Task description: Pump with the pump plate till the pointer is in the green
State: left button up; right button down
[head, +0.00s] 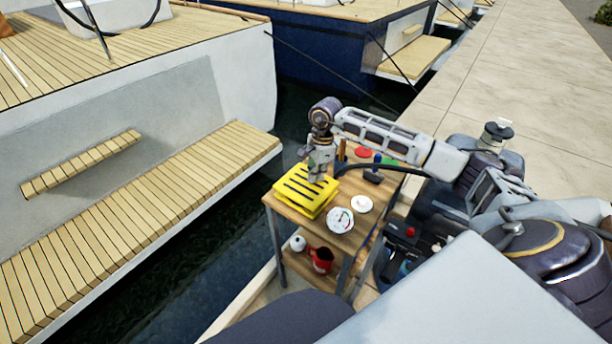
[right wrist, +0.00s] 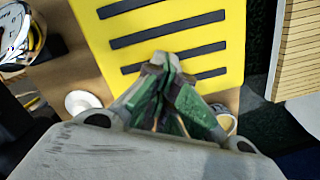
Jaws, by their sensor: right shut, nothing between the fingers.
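The yellow pump plate (head: 300,192) with dark slots lies on the wooden table at its left side. In the right wrist view the pump plate (right wrist: 205,55) fills the upper middle. A round white gauge (head: 340,219) with a pointer stands at the table's front; its green part and the pointer's exact place are too small to tell. My right gripper (head: 318,176) points down over the pump plate, shut and empty. It also shows in the right wrist view (right wrist: 160,62); I cannot tell whether its tips touch the plate. My left gripper is not in view.
The table (head: 374,214) also bears a white round thing (head: 362,204), a dark-and-blue item (head: 374,173) and red and green pieces (head: 363,153). A red mug (head: 321,260) stands on the lower shelf. Water and a boat's stern lie to the left.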

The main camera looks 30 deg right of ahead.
jog(key=shift+s+d+f, duration=0.1)
jog(key=shift+d, duration=0.15)
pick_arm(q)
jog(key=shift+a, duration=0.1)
pick_arm(e)
jog(key=shift+r, duration=0.7)
jog(key=r, duration=0.5)
jog(key=shift+d+r, duration=0.2)
jog(key=shift+d, duration=0.1)
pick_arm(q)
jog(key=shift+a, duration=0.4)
pick_arm(e)
jog(key=shift+r, duration=0.7)
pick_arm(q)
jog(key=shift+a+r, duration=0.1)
pick_arm(e)
jog(key=shift+r, duration=0.1)
